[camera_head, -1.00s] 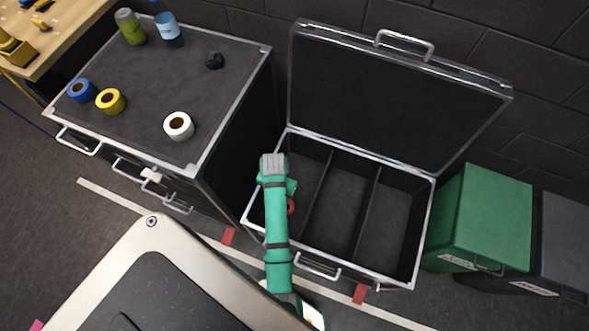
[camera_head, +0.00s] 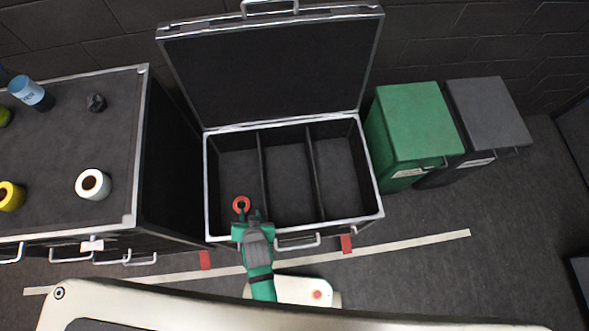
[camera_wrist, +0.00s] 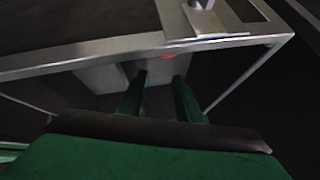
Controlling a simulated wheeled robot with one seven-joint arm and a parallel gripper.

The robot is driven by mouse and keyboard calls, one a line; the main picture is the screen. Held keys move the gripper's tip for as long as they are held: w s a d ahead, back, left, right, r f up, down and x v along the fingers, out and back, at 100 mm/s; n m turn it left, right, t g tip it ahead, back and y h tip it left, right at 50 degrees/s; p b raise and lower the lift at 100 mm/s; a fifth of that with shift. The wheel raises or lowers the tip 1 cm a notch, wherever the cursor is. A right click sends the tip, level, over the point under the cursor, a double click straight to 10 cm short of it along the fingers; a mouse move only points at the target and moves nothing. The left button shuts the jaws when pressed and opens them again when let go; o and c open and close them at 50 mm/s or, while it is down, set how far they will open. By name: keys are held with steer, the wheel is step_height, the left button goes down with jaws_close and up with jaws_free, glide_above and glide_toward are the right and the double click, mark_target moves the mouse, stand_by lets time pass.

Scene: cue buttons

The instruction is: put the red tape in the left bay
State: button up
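The red tape (camera_head: 241,204) is a small ring in the near part of the left bay (camera_head: 238,170) of the open black case. My gripper (camera_head: 252,214) is at the near edge of that bay, just nearer to me than the tape and slightly right of it. In the wrist view my two green fingers (camera_wrist: 158,98) are apart with nothing seen between them. A small orange-red patch shows beyond them under a metal rim; I cannot tell whether it is the tape. The tape's lower edge is close to the fingertips in the head view.
The case lid (camera_head: 275,70) stands open behind the bays. The middle and right bays look empty. Green (camera_head: 420,120) and grey (camera_head: 490,112) bins stand right.

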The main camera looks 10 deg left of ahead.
steer(key=s+d+r+t+h, duration=0.1)
steer(key=s+d+r+t, duration=0.2)
steer(key=d+r, duration=0.2)
steer(key=s+d+r+t+h, duration=0.1)
steer(key=d+r, duration=0.5)
steer(key=r, duration=0.6)
steer(key=s+d+r+t+h, duration=0.1)
steer(key=s+d+r+t, duration=0.3)
steer(key=r, duration=0.5)
steer(key=shift+s+d+r+t+h, duration=0.3)
steer(key=shift+s+d, duration=0.25)
steer(key=shift+d, duration=0.7)
steer(key=shift+w, duration=0.1)
